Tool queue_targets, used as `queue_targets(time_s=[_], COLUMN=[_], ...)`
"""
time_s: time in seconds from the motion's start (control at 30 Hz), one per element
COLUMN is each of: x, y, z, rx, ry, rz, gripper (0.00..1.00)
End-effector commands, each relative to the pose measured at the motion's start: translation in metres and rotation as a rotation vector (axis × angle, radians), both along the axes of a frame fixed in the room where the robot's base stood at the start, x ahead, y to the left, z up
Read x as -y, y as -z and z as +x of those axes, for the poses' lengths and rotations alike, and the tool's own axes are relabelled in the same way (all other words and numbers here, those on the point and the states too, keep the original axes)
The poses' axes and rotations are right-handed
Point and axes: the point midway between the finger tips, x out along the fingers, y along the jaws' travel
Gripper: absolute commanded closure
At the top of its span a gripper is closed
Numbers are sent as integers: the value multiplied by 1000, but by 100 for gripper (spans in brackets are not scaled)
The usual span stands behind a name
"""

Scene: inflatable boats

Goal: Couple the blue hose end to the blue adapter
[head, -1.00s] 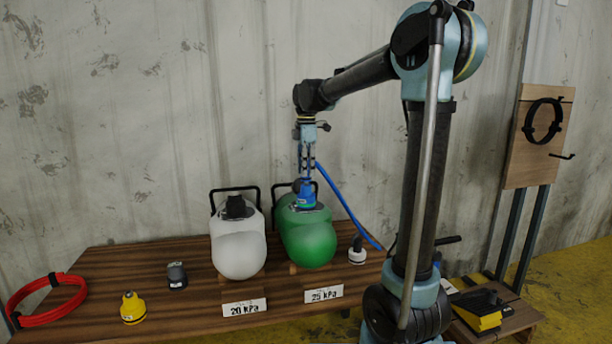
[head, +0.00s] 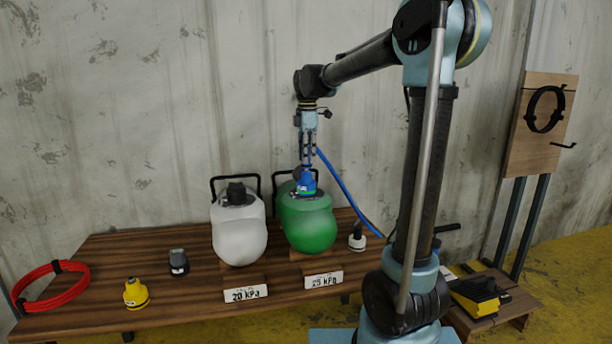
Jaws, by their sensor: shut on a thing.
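My gripper (head: 308,162) points straight down over the green pump (head: 308,223) and is shut on the blue hose end. The blue hose (head: 345,190) leaves the gripper and slopes down to the right, behind my arm. A blue piece (head: 307,182) sits just under the fingertips, at the top of the green pump. It looks like the blue adapter. I cannot tell at this size where the hose end stops and the adapter begins, or whether they are locked together.
A white pump (head: 240,232) stands left of the green one. A yellow adapter (head: 136,292), a dark grey adapter (head: 179,262), a white adapter (head: 357,238) and a coiled red hose (head: 52,288) lie on the wooden bench (head: 110,252). A black-and-yellow foot pump (head: 474,296) stands at right.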

Motion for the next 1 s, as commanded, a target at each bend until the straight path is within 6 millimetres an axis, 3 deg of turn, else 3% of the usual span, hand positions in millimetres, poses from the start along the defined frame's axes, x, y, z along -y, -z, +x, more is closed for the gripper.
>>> queue_targets(time_s=[1.0], x=[0], y=[13], z=[0], rx=[0], ry=[1], rz=[0], gripper=[98])
